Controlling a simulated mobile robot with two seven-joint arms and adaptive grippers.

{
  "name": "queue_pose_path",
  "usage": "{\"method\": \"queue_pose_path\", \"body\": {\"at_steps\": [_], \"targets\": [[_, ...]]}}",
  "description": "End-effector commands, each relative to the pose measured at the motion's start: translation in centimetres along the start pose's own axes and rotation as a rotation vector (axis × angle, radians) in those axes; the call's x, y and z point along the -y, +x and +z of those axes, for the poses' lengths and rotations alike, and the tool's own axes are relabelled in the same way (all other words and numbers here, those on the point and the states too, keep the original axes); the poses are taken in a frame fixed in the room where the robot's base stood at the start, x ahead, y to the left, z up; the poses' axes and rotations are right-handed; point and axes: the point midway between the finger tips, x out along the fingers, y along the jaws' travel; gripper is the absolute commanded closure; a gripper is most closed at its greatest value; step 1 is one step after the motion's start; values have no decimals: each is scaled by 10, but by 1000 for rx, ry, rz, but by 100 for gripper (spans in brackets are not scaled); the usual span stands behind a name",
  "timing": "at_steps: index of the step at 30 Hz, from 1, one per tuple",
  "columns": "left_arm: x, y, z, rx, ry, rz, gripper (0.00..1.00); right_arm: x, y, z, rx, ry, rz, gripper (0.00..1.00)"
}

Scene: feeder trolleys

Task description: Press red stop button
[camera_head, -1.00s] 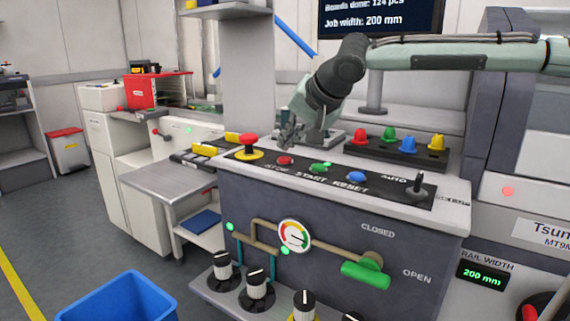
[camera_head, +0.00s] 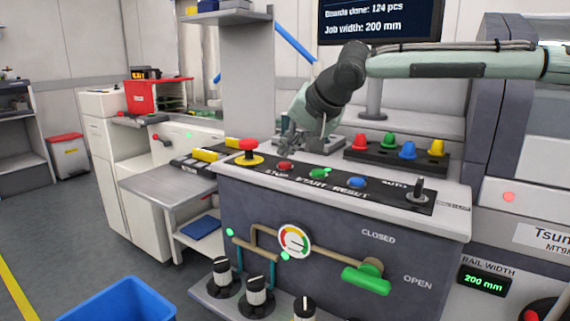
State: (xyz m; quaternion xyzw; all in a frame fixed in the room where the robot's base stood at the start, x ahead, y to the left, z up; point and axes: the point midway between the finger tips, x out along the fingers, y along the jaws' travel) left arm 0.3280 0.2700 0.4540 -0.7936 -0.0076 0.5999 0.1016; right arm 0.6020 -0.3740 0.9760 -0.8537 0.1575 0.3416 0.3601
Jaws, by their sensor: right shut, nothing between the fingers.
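The red stop button (camera_head: 284,166) is a small red cap on the black strip of the control panel (camera_head: 335,185), above the label "STOP". My right gripper (camera_head: 291,149) is shut and empty. It points down just behind the stop button in the picture, close to the panel top. I cannot tell whether it touches the panel; the button shows clear of the fingers. My left gripper is not in view.
A red mushroom button (camera_head: 248,146) on a yellow base stands left of the stop button. Green (camera_head: 320,173) and blue (camera_head: 357,183) buttons and a selector switch (camera_head: 418,190) lie to the right. Coloured knobs on a dark block (camera_head: 400,163) stand behind.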

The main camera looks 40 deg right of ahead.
Motion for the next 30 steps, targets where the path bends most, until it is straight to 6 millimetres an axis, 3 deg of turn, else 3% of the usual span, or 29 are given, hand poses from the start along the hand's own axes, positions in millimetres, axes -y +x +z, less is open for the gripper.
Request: {"method": "queue_pose_path", "body": {"at_steps": [30], "targets": [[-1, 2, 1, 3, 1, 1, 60, -4, 6, 4, 0, 0, 0, 100]]}}
